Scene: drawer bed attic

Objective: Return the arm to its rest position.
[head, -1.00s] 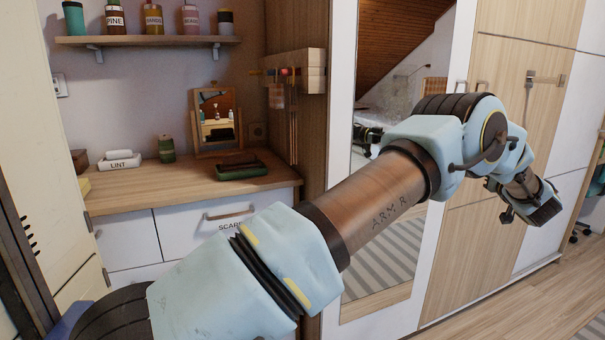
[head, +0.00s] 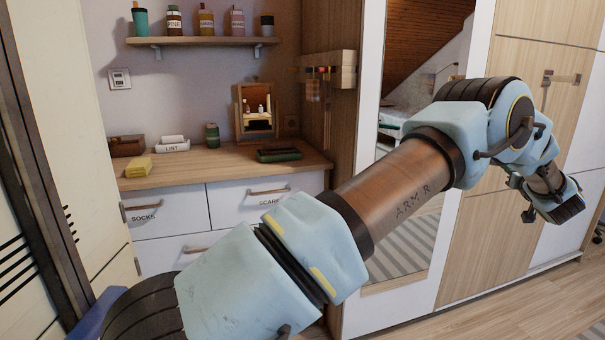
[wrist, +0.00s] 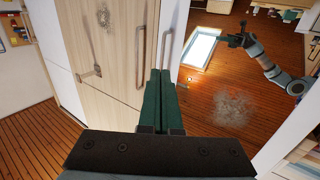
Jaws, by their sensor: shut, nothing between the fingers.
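My arm (head: 390,205) reaches from the lower left to the upper right in the head view, in front of the dresser and the mirror. It bends down at its far end. My gripper (head: 556,213) hangs at the right, in front of the wardrobe front. In the wrist view my gripper (wrist: 160,72) shows two green fingers pressed together, with nothing between them. The fingers point toward the wooden wardrobe door (wrist: 105,50) and the mirror panel beside it.
The dresser (head: 165,200) has closed drawers. On its top are a yellow block (head: 139,168), a lint box (head: 173,146), a green jar (head: 212,136), a small mirror (head: 257,112) and a dark green tray (head: 280,155). A shelf (head: 200,42) holds bottles. Wooden floor (head: 480,305) is clear at lower right.

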